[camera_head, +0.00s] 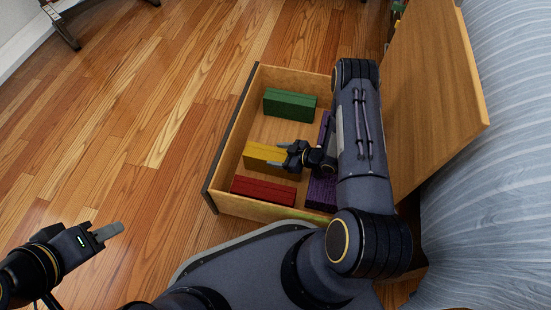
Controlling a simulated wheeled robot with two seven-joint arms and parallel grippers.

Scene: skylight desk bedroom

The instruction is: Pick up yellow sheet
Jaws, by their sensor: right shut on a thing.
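The yellow sheet (258,153) looks like a thick yellow block and lies in the open wooden drawer, near its left wall. My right gripper (284,157) reaches into the drawer from the right and is shut on the right end of the yellow sheet. I cannot tell whether the sheet is clear of the drawer floor. My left gripper (108,232) hangs over the wooden floor at the lower left, far from the drawer. Its fingertips overlap in this view, so its opening is unclear.
The drawer (240,115) also holds a green block (290,104), a red block (262,191) and purple blocks (321,192), partly hidden by my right arm. A wooden panel (430,90) and blue-grey bedding (510,210) stand at the right. The floor (150,120) left of the drawer is clear.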

